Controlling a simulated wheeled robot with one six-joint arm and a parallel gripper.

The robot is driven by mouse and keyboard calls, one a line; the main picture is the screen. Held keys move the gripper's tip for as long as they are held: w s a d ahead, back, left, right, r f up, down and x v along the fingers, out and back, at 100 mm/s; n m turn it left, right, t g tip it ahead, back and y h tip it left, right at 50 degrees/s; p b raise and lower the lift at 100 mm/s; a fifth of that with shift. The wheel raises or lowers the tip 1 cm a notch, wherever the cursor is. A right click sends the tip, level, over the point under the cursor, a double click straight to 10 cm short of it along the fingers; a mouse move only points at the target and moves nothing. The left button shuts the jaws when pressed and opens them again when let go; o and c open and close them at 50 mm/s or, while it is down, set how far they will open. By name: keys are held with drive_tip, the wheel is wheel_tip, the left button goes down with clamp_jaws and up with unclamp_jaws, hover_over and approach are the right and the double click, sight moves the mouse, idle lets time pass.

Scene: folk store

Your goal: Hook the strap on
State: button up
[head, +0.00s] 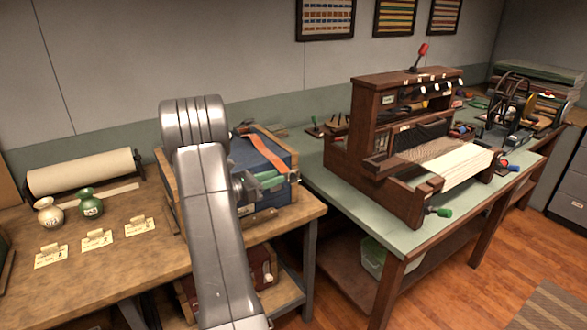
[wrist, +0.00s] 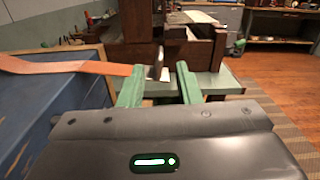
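An orange strap (head: 268,140) lies over the top of a blue box (head: 256,158) and runs toward the box's right edge. In the wrist view the strap (wrist: 75,66) crosses the blue box (wrist: 50,115) from the left, and its right end meets my left finger near the tip. I cannot tell if they touch. My gripper (wrist: 160,68) has its green fingers apart, with no strap visible between them. In the head view my gripper (head: 268,181) is at the box's right side, and my arm hides part of the box.
A wooden loom (head: 405,135) stands on the green-topped table (head: 318,170) to the right. A gap separates the two tables.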

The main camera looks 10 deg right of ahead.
sight(293, 171)
drive_tip(key=p+x, duration=0.1)
drive_tip(key=x, duration=0.6)
drive_tip(key=shift+w+d, duration=0.15)
drive_tip(key=shift+d, duration=0.15)
clamp_jaws()
